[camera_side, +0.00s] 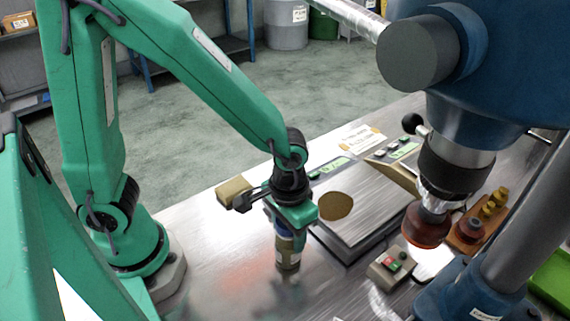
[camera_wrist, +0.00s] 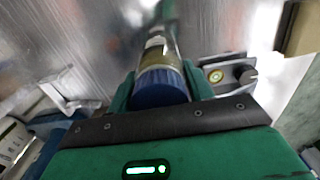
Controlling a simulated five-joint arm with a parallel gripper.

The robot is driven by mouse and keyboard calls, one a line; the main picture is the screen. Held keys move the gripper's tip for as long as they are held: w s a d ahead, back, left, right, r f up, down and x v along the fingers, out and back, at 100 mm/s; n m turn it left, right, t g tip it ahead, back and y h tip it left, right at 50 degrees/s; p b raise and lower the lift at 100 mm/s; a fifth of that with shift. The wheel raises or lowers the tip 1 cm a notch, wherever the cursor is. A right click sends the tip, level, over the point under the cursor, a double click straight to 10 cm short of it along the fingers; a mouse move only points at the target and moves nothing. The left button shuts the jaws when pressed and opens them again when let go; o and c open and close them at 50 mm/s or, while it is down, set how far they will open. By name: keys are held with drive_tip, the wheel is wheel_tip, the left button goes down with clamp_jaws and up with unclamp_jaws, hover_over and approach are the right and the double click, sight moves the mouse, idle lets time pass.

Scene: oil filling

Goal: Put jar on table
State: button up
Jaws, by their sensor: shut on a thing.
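The jar (camera_side: 288,252) is a small cylinder with a blue lid and a tan and white label. My green gripper (camera_side: 290,215) points down and is shut around the jar's upper part. The jar is upright, over the metal table (camera_side: 215,265) in front of the scale-like platform. I cannot tell whether its base touches the table. In the wrist view, the jar's blue lid (camera_wrist: 160,88) sits between the two green fingers (camera_wrist: 160,95), with its label beyond the lid.
A flat metal platform with a round tan disc (camera_side: 335,206) is just right of the jar. A tan block (camera_side: 234,190) lies behind my gripper. A small switch box (camera_side: 391,266) and a large blue machine (camera_side: 460,110) stand at right. The table's front left is clear.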

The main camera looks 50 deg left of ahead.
drive_tip(key=o, duration=1.4)
drive_tip(key=shift+c, duration=0.2)
wheel_tip(320, 180, up, 12)
drive_tip(key=shift+r, duration=0.1)
drive_tip(key=shift+a+r, duration=0.25)
drive_tip(key=shift+a, duration=0.25)
drive_tip(key=s+a+r+t, duration=0.2)
drive_tip(key=a, duration=0.5)
drive_tip(key=s+a+r+t, duration=0.2)
drive_tip(key=a+r+t, duration=0.1)
drive_tip(key=a, duration=0.4)
drive_tip(key=shift+t, duration=0.3)
